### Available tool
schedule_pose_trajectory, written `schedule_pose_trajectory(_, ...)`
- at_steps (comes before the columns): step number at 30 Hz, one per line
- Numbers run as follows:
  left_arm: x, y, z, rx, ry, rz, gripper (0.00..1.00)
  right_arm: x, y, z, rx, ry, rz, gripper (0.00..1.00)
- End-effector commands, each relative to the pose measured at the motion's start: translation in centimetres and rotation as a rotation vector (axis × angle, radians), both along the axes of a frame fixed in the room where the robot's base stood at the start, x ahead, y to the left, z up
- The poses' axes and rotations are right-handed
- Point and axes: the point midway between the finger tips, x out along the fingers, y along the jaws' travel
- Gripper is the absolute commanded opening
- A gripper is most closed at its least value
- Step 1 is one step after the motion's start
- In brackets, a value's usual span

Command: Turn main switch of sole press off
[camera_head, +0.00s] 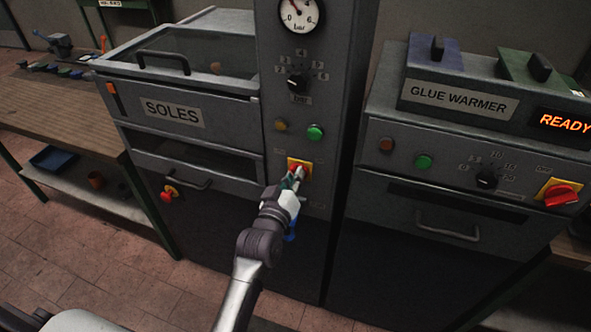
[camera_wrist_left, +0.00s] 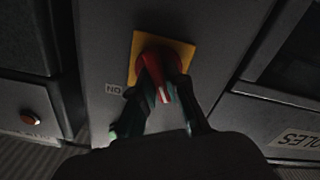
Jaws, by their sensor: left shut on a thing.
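The sole press (camera_head: 301,120) is a grey column in the middle of the head view, with a pressure gauge above. Its main switch (camera_head: 304,166) is a red rotary handle on a yellow plate, low on the front. My left gripper (camera_head: 296,177) is at the switch and hides much of it. In the left wrist view the main switch (camera_wrist_left: 152,68) shows red on its yellow plate, and the fingers of my left gripper (camera_wrist_left: 164,96) are shut on the handle from both sides. A white mark shows on the handle, and an "ON" label sits beside the plate. My right gripper is out of view.
The press also has a selector knob (camera_head: 297,82) and a green button (camera_head: 315,132). The glue warmer (camera_head: 450,150) at right has its own red switch (camera_head: 561,194). The soles cabinet (camera_head: 190,100) stands at left, with a red emergency button (camera_head: 168,195) below. A wooden bench (camera_head: 60,115) is further left.

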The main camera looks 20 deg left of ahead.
Motion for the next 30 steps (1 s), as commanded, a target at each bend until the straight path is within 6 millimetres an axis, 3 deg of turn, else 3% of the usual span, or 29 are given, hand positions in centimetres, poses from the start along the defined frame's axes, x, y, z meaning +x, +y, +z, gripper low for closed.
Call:
schedule_pose_trajectory(12,0.0,0.1,-0.2,-0.225,0.013,0.0,0.0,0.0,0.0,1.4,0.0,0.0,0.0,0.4)
schedule_pose_trajectory(30,0.0,0.1,-0.3,-0.272,0.014,0.0,0.0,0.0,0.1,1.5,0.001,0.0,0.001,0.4)
